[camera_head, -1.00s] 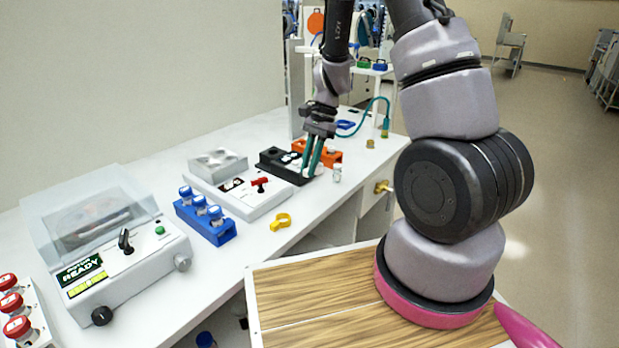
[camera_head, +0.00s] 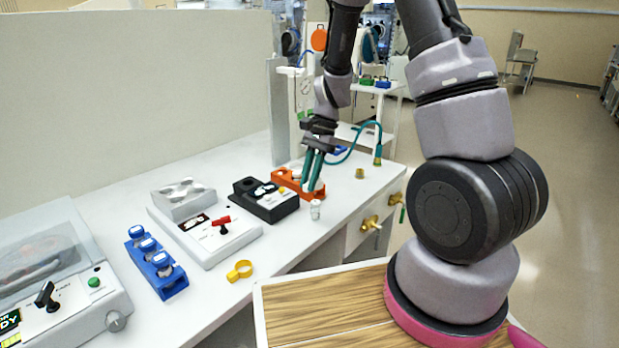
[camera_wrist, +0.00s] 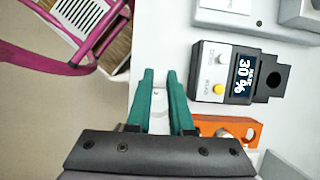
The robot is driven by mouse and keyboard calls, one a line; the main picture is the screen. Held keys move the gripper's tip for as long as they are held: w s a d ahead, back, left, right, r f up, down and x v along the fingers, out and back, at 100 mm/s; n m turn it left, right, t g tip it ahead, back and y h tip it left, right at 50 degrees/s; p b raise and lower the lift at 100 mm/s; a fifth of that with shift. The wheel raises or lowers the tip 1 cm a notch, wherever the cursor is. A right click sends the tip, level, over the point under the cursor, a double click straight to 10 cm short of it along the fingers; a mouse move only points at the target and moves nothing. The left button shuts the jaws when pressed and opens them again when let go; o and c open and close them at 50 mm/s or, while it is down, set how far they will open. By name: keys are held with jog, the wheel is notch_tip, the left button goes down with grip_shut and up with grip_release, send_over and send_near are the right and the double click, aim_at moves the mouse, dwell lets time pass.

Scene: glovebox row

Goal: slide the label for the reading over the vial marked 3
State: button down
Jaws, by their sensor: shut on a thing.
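My gripper (camera_head: 312,172) is shut on a small pale thing, mostly hidden by the teal fingers; I cannot tell what it is. In the wrist view my gripper (camera_wrist: 163,88) is left of the orange rack (camera_wrist: 212,121). In the head view it is at the right end of that rack (camera_head: 283,178). A small clear vial (camera_head: 315,210) stands on the bench nearer the camera. A yellow ring-shaped piece (camera_head: 240,270) lies near the front edge. A blue rack (camera_head: 172,287) holds three vials with blue and white tops; I cannot read their marks. The black meter (camera_wrist: 212,72) displays "30 %".
A white unit with a red handle (camera_head: 223,224) and a grey block (camera_head: 183,198) stand left of the black meter (camera_head: 280,210). A clear-lidded machine (camera_head: 75,300) is at the lower left.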

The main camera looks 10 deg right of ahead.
jog(key=shift+f, duration=4.55)
jog(key=c, duration=0.7)
grip_release()
jog(key=v, duration=1)
jog(key=shift+w+d+r, duration=0.1)
jog(key=shift+r, duration=0.25)
